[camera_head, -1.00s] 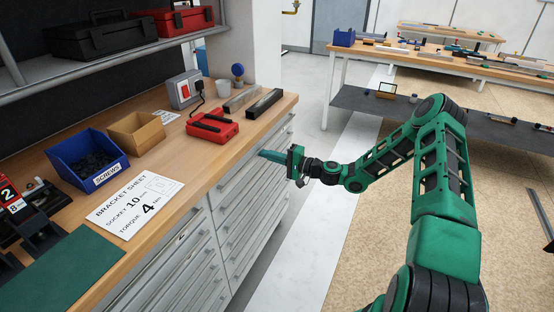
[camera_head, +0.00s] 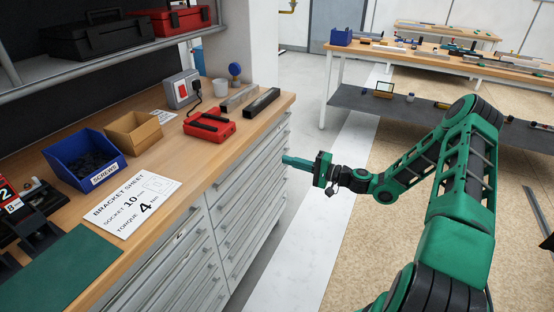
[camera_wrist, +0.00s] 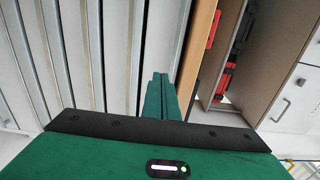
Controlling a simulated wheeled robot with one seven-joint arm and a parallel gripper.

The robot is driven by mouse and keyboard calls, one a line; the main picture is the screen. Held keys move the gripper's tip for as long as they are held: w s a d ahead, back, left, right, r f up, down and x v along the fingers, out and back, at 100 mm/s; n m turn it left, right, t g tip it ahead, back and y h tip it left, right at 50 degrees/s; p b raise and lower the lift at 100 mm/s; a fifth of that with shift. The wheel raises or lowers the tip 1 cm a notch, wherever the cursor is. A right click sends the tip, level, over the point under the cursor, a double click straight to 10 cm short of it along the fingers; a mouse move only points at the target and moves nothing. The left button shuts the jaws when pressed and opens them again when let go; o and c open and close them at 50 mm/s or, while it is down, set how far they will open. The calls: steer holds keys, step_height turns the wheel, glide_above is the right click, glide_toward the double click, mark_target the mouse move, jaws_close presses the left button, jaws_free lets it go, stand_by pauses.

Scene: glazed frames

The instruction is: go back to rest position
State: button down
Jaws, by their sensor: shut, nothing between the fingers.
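My gripper (camera_head: 286,160) is in front of the grey drawers, to the right of the workbench edge in the head view. Its green fingers point left toward the drawer fronts. In the wrist view the fingers of my gripper (camera_wrist: 160,95) are together with nothing between them. My green arm reaches in from the lower right, bent at the elbow.
The wooden workbench (camera_head: 165,165) carries a blue screw bin (camera_head: 85,160), a cardboard-coloured bin (camera_head: 134,132), a red tool (camera_head: 210,125), a bracket sheet (camera_head: 130,207) and a green mat (camera_head: 65,265). Drawers (camera_head: 235,215) are below. Open floor (camera_head: 340,185) lies between this bench and a far table (camera_head: 450,60).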

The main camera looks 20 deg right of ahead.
steer(key=s+n+g+h, duration=0.55)
steer(key=s+g, duration=0.35)
steer(key=s, duration=0.5)
steer(key=s+d+r+m+g+h, duration=0.1)
steer(key=s+r, duration=0.4)
steer(key=s, duration=0.5)
steer(key=s+d+r+m+g+h, duration=0.1)
steer(key=s+d+r+h, duration=0.3)
steer(key=s, duration=0.7)
steer(key=s+d+r+m+g+h, duration=0.1)
steer(key=s+d+r+h, duration=0.1)
steer(key=s+d+r, duration=0.4)
steer(key=s+r, duration=0.2)
steer(key=s, duration=0.2)
steer(key=shift+s, duration=0.35)
steer(key=shift+d+r+h, duration=0.1)
steer(key=shift+h, duration=0.15)
